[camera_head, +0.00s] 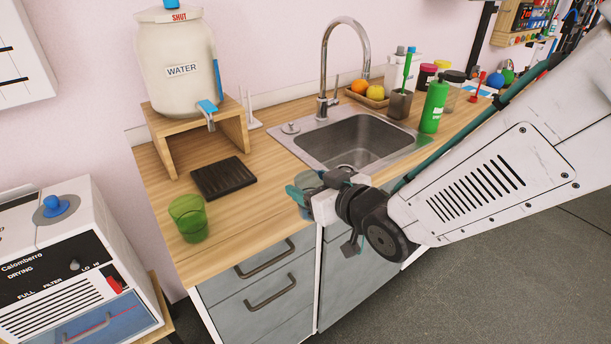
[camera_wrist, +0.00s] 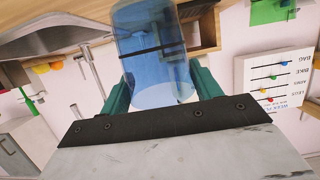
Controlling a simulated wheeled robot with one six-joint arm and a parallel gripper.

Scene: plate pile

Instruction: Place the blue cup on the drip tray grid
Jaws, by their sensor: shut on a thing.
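The blue cup (camera_head: 309,181) is see-through and sits between the teal fingers of my gripper (camera_head: 301,193), over the front edge of the counter in the head view. In the wrist view the blue cup (camera_wrist: 152,50) fills the space between the fingers of my gripper (camera_wrist: 152,78), which is shut on it. The drip tray grid (camera_head: 222,178) is a dark, slatted rectangle on the counter, left of my gripper. Nothing stands on it. My wrist hides part of the cup in the head view.
A green cup (camera_head: 188,218) stands on the counter in front of the drip tray. A water jar (camera_head: 178,60) with a blue-handled tap sits on a wooden stand (camera_head: 160,130) behind the tray. The sink (camera_head: 352,140) lies right of the tray. Bare counter separates my gripper from the tray.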

